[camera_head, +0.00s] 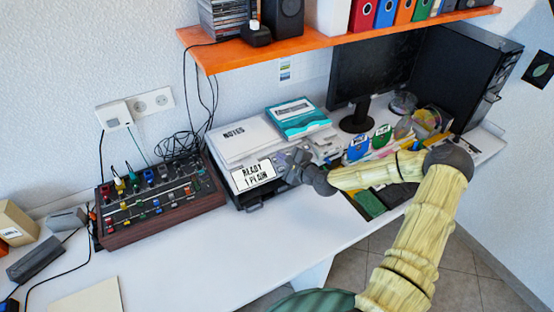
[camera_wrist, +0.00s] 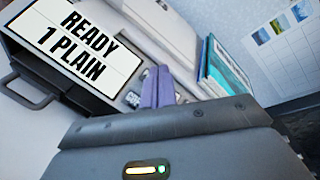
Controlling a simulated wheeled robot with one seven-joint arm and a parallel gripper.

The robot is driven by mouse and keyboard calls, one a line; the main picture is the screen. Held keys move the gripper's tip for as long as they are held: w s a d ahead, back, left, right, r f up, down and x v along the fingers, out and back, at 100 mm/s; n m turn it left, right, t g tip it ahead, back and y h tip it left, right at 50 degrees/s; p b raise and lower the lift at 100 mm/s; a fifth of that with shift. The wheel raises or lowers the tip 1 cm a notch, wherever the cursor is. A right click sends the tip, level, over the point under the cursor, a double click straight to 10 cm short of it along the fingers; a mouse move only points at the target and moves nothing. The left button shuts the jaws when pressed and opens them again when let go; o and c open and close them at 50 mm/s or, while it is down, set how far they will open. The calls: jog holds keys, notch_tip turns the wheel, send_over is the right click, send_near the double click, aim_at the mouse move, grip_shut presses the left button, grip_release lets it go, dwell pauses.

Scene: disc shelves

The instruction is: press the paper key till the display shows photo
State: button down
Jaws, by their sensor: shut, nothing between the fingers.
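The printer (camera_head: 245,145) stands on the white desk, with its display (camera_head: 253,175) on the front panel. The display reads "READY 1 PLAIN", and it also shows large in the wrist view (camera_wrist: 69,41). My gripper (camera_head: 296,164) is over the right part of the printer's panel, right of the display. The fingers hide part of the keys. I cannot tell which key is the paper key or whether the fingertips touch one.
A teal and white box (camera_head: 298,118) and a sheet marked "NOTES" lie on top of the printer. A mixer (camera_head: 158,203) with cables stands to the left. A monitor (camera_head: 375,70) stands behind to the right.

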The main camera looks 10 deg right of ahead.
jog(key=shift+f, duration=0.1)
jog(key=shift+w+f+b, duration=0.15)
jog(key=shift+f+b, duration=0.15)
jog(key=shift+b, duration=0.05)
jog(key=shift+w+a+f+b, duration=0.15)
jog(key=shift+w+f+b, duration=0.05)
jog(key=shift+f+b, duration=0.15)
dwell(0.9)
jog(key=shift+s+r+p, duration=0.4)
jog(key=shift+r+p, duration=0.25)
jog(key=shift+r, duration=0.1)
jog(key=shift+r, duration=0.1)
jog(key=r+p, duration=0.1)
jog(key=s+r+p, duration=0.1)
jog(key=s+d+r+p, duration=0.1)
jog(key=r, duration=0.1)
jog(key=shift+s+r, duration=0.1)
jog(key=shift+s, duration=0.05)
dwell(0.5)
dwell(0.5)
